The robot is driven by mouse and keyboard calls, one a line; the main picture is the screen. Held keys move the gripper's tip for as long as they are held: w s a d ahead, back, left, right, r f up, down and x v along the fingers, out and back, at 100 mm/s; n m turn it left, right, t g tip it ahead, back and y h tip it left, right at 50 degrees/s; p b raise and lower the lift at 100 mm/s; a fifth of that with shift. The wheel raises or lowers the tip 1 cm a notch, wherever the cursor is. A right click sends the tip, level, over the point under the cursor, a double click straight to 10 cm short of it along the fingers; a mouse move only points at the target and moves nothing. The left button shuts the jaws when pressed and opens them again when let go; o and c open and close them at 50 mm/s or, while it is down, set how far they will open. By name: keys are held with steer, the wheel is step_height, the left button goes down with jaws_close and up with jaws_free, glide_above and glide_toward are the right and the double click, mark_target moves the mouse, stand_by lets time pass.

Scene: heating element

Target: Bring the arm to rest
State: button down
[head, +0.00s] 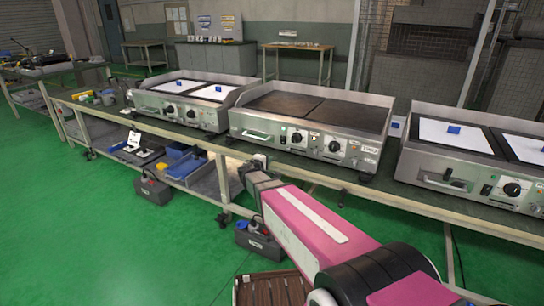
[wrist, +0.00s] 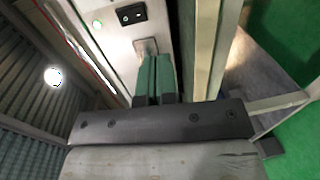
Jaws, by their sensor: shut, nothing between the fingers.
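My pink arm (head: 310,228) reaches from the lower right toward the front edge of the workbench. My gripper (head: 246,172) is at its far end, small in the head view, by the bench's front rail and below the middle griddle (head: 318,118). In the wrist view my gripper (wrist: 157,82) is shut and holds nothing. A metal panel with a black switch (wrist: 131,14) lies just beyond the fingers in that view. I cannot tell whether the fingertips touch anything.
The bench (head: 335,178) also carries a left griddle (head: 190,103) and a right griddle (head: 478,158), both with white sheets and blue blocks. Toolboxes (head: 153,189) and a brown crate (head: 268,290) stand low down. Green floor (head: 90,230) is open at the left.

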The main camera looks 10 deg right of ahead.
steer(key=shift+s+a, duration=0.25)
steer(key=shift+s, duration=0.1)
steer(key=s+d+f+m+g+y, duration=0.1)
steer(key=s+d+f+m+g, duration=0.3)
steer(key=s, duration=0.3)
steer(key=s+d+f+m+g+y, duration=0.1)
steer(key=s+d+f+m+g, duration=0.25)
steer(key=s+d, duration=0.25)
steer(key=s+a+f+m+g+y, duration=0.1)
steer(key=s+g+y, duration=0.2)
steer(key=s, duration=0.4)
steer(key=s+a+f+m+g+y, duration=0.1)
steer(key=s+m+g+y, duration=0.1)
steer(key=s, duration=0.5)
steer(key=g+y, duration=0.1)
steer(key=y, duration=0.1)
steer(key=shift+s+a+f+y, duration=0.3)
steer(key=shift+s+f+y, duration=0.05)
steer(key=shift+y, duration=0.05)
